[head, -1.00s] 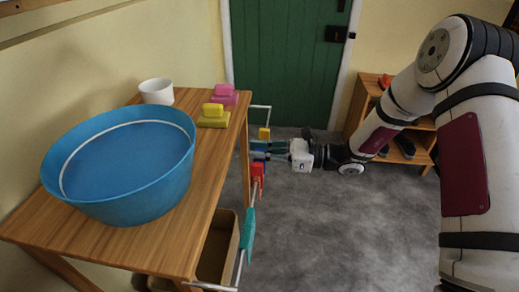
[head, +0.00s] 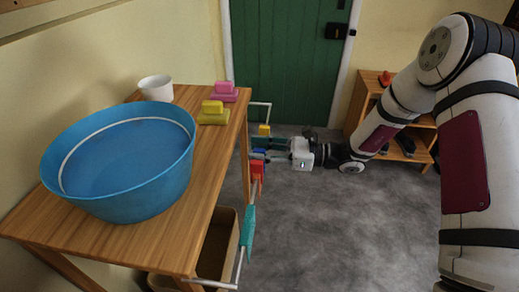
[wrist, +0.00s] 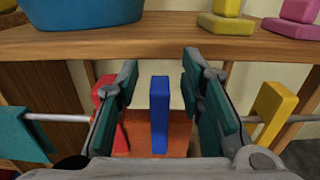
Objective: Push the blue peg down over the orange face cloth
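The blue peg (wrist: 160,114) stands upright between my gripper's two fingers in the wrist view, with a visible gap on each side. The orange face cloth (wrist: 178,140) hangs behind and around the peg's lower part. How far the peg sits over the cloth and rail is hard to tell. My gripper (wrist: 159,80) is open, with teal pads on both sides of the peg. In the head view, my gripper (head: 268,150) reaches left to the table's side rail, and its fingers largely hide the peg and cloth there.
A red peg (wrist: 106,96) is close left of the fingers; a yellow peg (wrist: 272,112) is to the right. A teal cloth (wrist: 25,135) hangs on the rail (wrist: 62,118). The wooden table (head: 205,160) holds a blue tub (head: 125,200). Open floor (head: 350,220) lies to the right.

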